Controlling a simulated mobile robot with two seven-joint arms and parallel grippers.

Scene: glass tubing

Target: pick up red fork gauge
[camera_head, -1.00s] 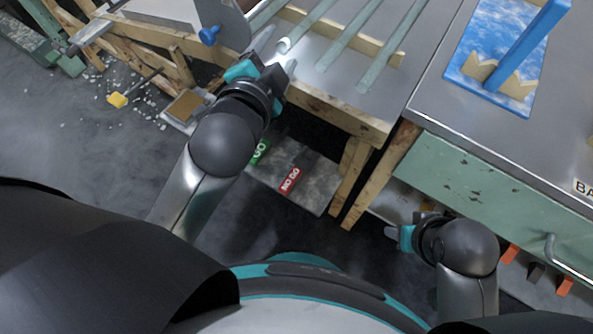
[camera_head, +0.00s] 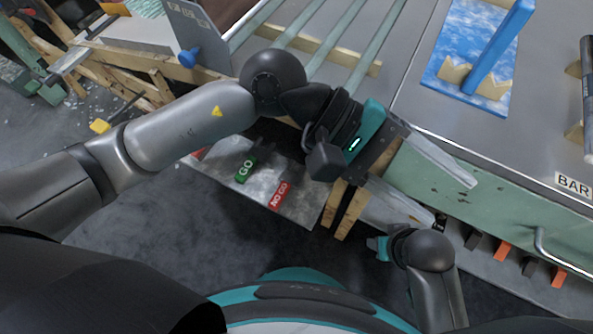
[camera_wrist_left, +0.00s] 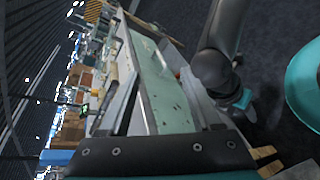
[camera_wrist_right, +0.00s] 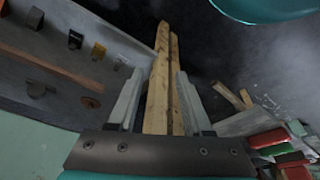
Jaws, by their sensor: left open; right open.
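A red block marked NO GO (camera_head: 279,195), which I take as the red fork gauge, lies on a low grey shelf (camera_head: 300,208) beneath the bench in the head view. Its fork shape is not clear. A green block marked GO (camera_head: 245,170) lies just left of it. My left gripper (camera_head: 420,182) is open and empty, above and right of the red block, at the front of the benches. My right gripper (camera_wrist_right: 158,80) is open, with a wooden leg showing between its fingers. Red and green pieces (camera_wrist_right: 268,138) show at the right of the right wrist view.
Wooden bench legs (camera_head: 345,212) stand right of the shelf. Glass tubes (camera_head: 375,45) lie on the bench above. The green drawer front (camera_head: 430,190) is right, with small orange and dark blocks (camera_head: 503,250) below. A blue panel (camera_head: 470,50) lies on the right bench.

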